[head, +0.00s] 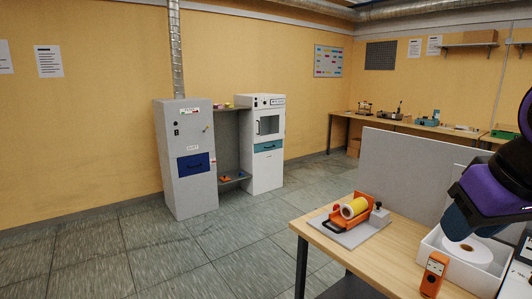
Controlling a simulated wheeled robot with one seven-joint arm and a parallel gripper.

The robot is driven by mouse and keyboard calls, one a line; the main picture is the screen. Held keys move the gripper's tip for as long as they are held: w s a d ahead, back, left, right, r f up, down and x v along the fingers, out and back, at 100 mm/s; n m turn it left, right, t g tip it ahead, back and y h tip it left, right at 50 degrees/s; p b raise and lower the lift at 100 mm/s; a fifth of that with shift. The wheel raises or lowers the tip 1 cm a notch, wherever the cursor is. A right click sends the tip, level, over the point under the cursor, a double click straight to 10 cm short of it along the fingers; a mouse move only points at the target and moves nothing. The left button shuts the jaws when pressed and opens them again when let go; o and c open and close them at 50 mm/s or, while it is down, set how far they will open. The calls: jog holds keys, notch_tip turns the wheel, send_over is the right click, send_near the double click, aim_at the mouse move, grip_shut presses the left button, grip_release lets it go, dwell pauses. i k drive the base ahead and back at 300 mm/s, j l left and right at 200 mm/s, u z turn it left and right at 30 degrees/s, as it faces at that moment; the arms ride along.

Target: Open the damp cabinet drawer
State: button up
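Two cabinets stand against the far yellow wall, and their labels are too small to read, so I cannot tell which is the damp cabinet. The grey cabinet (183,190) on the left has a dark blue drawer front (193,164) that looks closed. The white cabinet (265,178) on the right has a small window in its upper part and a teal drawer front (268,146) below, also apparently closed. Part of my purple and dark arm shows at the right edge, far from both cabinets. My gripper's fingers do not show.
Open shelves (232,180) with small items stand between the cabinets. A wooden table (398,240) at front right bears a yellow roll in an orange holder (352,209), a white tray (428,250) and an orange device (433,275). A grey partition (405,165) stands behind. Tiled floor before the cabinets is clear.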

aim_at(260, 147)
jog(key=i+j+u, duration=0.65)
jog(key=i, duration=0.3)
jog(key=i+j+u, duration=0.15)
jog(key=i, duration=0.75)
jog(key=i+j+u, duration=0.1)
jog(key=i, duration=0.8)
jog(key=i+z, duration=0.3)
jog(key=i, duration=0.35)
jog(key=i+z, duration=0.3)
jog(key=i, duration=0.3)
jog(key=i+j+z, duration=0.3)
jog(key=i, duration=0.3)
jog(key=i+l+z, duration=0.15)
jog(key=i+z, duration=0.2)
jog(key=i, duration=0.25)
jog(key=i+z, duration=0.35)
jog(key=i, duration=0.2)
jog(key=i+j+z, duration=0.3)
jog(key=i, duration=0.3)
jog(key=i+l+u, duration=0.25)
jog(key=i, duration=0.3)
jog(key=i+l+u, duration=0.3)
jog(key=i, duration=0.2)
jog(key=i+l+u, duration=0.75)
jog(key=i+j, duration=0.4)
jog(key=i, duration=0.15)
